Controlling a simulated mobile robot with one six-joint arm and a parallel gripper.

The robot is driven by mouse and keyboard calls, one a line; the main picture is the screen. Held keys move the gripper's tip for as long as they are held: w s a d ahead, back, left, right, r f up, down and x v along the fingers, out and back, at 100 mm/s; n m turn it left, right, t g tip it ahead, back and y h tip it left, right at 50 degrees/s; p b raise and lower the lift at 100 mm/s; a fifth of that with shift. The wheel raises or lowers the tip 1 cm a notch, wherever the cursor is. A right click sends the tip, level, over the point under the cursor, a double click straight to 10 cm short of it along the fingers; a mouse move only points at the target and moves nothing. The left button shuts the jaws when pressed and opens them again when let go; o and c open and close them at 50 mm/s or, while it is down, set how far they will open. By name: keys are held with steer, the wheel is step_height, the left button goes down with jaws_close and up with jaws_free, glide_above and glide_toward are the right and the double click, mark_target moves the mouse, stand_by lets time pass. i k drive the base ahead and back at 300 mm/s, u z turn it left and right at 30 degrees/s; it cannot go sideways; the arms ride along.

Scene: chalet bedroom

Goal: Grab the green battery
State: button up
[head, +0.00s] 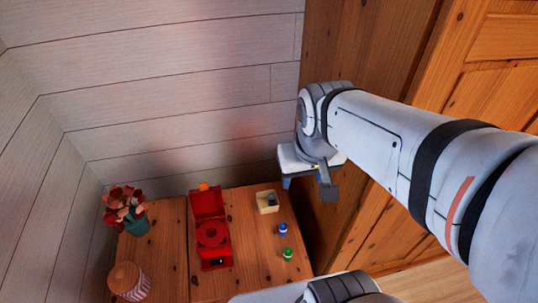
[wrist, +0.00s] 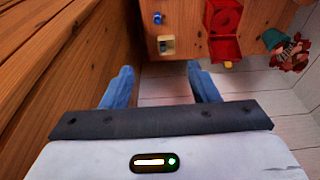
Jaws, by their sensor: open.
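The green battery (head: 287,254) is a small cylinder standing on the wooden table (head: 262,265), near its right side, in the head view. I cannot make it out in the wrist view. A blue battery (head: 283,230) stands just behind it and also shows at the top of the wrist view (wrist: 157,18). My gripper (head: 307,187) is held above and behind the table's right side, apart from the batteries. In the wrist view its two blue fingers (wrist: 163,80) are spread wide with nothing between them.
A cream box (head: 267,208) with a dark item inside stands at the back right of the table. An open red case (head: 211,235) is left of the batteries. A plant in a green pot (head: 136,225) and a striped jar (head: 128,283) stand farther left. A wooden wardrobe (head: 465,75) is at right.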

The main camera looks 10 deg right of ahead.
mark_target(288, 251)
steer(key=u, duration=0.1)
steer(key=k, duration=0.6)
steer(key=z, duration=0.1)
steer(key=i, duration=0.45)
steer(key=z, duration=0.6)
steer(key=k, duration=0.2)
steer(key=z, duration=0.45)
